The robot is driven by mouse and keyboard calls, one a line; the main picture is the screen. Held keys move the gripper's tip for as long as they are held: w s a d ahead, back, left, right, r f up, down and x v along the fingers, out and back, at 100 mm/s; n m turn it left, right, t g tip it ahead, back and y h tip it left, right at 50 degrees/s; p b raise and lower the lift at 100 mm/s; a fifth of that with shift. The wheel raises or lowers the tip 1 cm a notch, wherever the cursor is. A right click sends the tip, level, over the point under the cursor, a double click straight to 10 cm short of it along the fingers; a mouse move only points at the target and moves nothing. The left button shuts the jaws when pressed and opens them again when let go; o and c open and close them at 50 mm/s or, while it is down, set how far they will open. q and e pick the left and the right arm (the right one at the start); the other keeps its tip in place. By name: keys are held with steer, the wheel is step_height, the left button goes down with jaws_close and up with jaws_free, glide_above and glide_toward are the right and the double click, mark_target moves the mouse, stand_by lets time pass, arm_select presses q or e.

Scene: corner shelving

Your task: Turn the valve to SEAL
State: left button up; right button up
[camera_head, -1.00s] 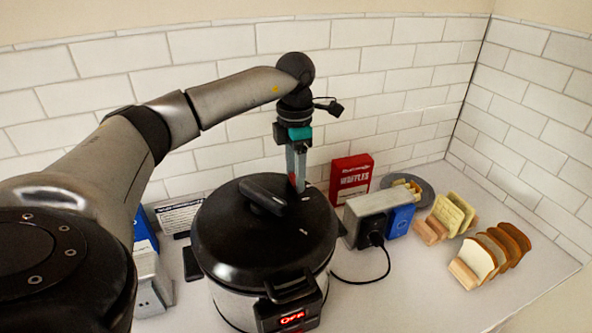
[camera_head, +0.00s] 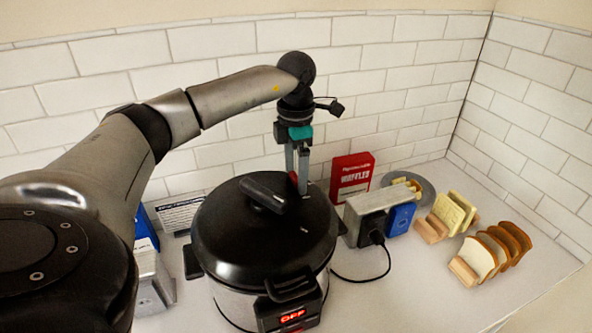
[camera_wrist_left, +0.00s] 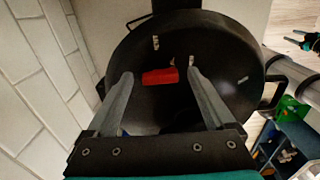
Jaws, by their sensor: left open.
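The cooker is a large pot with a black lid (camera_head: 240,222); its front display (camera_head: 292,317) reads OFF in red. A small red valve (camera_wrist_left: 160,76) sits on the lid in the left wrist view, lying crosswise in that picture. In the head view only a bit of red shows between the fingers. My left gripper (camera_head: 297,180) points down over the back right of the lid. It is open, and in the wrist view its fingers (camera_wrist_left: 159,88) stand on either side of the valve with gaps. Small light marks around the valve are unreadable.
The lid's black handle (camera_head: 263,193) rises left of my gripper. A red waffles box (camera_head: 351,178), a metal toaster (camera_head: 366,217) with a blue side piece, and bread slices in racks (camera_head: 480,258) stand to the right. A tiled wall (camera_head: 400,80) is close behind.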

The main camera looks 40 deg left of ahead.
arm_select(q)
steer(key=shift+r, duration=0.1)
step_height(320, 180, up, 10)
steer(key=b, duration=0.1)
step_height(320, 180, up, 5)
steer(key=p, duration=0.2)
glide_above(296, 176)
stand_by(0.7)
